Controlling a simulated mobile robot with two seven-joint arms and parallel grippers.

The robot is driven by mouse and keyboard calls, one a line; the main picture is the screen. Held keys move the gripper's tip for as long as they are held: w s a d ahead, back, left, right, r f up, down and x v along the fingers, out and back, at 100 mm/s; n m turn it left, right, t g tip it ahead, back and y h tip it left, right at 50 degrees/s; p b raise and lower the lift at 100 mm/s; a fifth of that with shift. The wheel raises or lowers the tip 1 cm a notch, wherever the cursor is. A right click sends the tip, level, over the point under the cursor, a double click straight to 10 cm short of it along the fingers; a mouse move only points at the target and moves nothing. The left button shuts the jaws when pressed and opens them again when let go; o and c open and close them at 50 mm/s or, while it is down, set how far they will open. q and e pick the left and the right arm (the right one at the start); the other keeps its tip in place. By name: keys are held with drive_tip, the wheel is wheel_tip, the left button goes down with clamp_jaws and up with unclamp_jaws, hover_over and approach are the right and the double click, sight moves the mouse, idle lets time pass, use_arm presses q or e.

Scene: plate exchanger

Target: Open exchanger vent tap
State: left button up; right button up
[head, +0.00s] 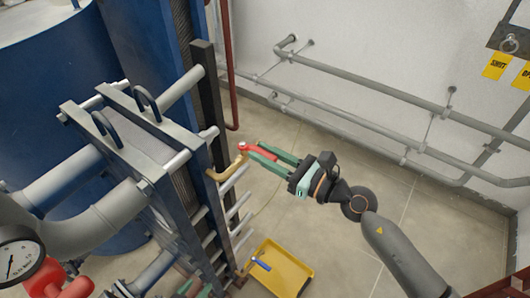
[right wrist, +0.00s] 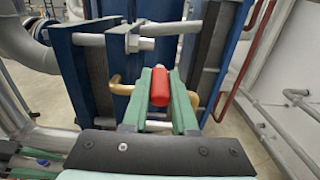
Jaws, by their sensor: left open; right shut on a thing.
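The vent tap has a red lever (head: 262,152) and a bent brass pipe (head: 226,172) at the right side of the plate exchanger (head: 165,130). My right gripper (head: 262,156) reaches in from the right, and its green fingers are shut on the red lever. In the right wrist view the red lever (right wrist: 160,88) stands out between the fingers (right wrist: 160,105), with the brass pipe (right wrist: 118,86) showing behind. The lever points toward my gripper. The tap's body is partly hidden by the fingers. My left gripper is not in the head view; green parts at the wrist view's lower left are unclear.
A yellow tray (head: 298,282) with a blue-handled thing lies on the floor below the tap. Grey tie rods (head: 240,210) stick out under the tap. Grey wall pipes (head: 370,90) run behind. A pressure gauge (head: 18,255) and red valve are at lower left.

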clamp_jaws()
idle(0.9)
